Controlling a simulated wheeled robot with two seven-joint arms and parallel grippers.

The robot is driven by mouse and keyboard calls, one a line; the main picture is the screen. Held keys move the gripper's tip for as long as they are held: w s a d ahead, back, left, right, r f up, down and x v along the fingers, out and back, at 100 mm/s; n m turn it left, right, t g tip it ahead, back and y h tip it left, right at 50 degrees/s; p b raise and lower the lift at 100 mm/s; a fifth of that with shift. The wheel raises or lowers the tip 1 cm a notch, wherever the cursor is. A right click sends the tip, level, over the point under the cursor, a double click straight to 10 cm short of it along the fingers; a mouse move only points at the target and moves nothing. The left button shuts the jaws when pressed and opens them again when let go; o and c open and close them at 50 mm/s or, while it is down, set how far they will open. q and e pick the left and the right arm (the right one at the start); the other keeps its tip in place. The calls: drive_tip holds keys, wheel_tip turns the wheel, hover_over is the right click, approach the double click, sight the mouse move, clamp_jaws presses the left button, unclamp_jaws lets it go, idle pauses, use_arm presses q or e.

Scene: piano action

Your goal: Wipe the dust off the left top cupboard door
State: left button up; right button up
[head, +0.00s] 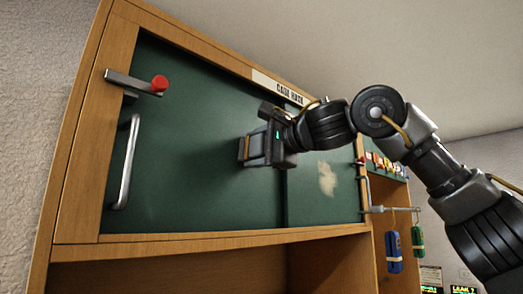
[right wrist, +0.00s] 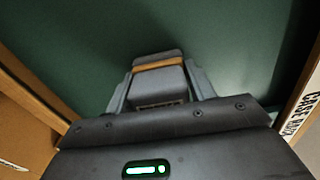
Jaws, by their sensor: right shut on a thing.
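The left top cupboard door (head: 190,130) is a dark green panel in a wooden frame, with a long metal handle (head: 126,165) at its left. I see no dust patch on the part of it that shows. My right gripper (head: 256,149) is in front of this door's right part, shut on a grey block with a tan band (right wrist: 158,80). The block is at or very close to the green panel (right wrist: 80,40); I cannot tell whether it touches. My arm and gripper hide part of the door. My left gripper is not in view.
A pale dust patch (head: 327,179) lies on the green panel right of the seam. A metal bar with a red knob (head: 160,83) sticks out at upper left. Blue (head: 393,252) and green (head: 418,242) bundles hang at right. A lettered label (head: 290,92) is on the top frame.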

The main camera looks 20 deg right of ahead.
sight(217, 145)
drive_tip(key=shift+a, duration=0.1)
drive_tip(key=shift+s+a, duration=0.4)
drive_tip(key=shift+a, duration=0.5)
drive_tip(key=shift+s+a, duration=0.35)
drive_tip(key=shift+a, duration=0.5)
drive_tip(key=shift+a, duration=0.1)
drive_tip(key=shift+s+a, duration=0.35)
drive_tip(key=shift+a, duration=0.5)
drive_tip(key=shift+s+a, duration=0.35)
drive_tip(key=shift+a, duration=0.45)
drive_tip(key=shift+d, duration=0.15)
drive_tip(key=shift+s+d+f+b, duration=0.1)
drive_tip(key=shift+s+d+b, duration=0.2)
drive_tip(key=shift+s, duration=0.35)
drive_tip(key=b+v, duration=0.1)
drive_tip(key=v, duration=0.3)
drive_tip(key=shift+s, duration=0.15)
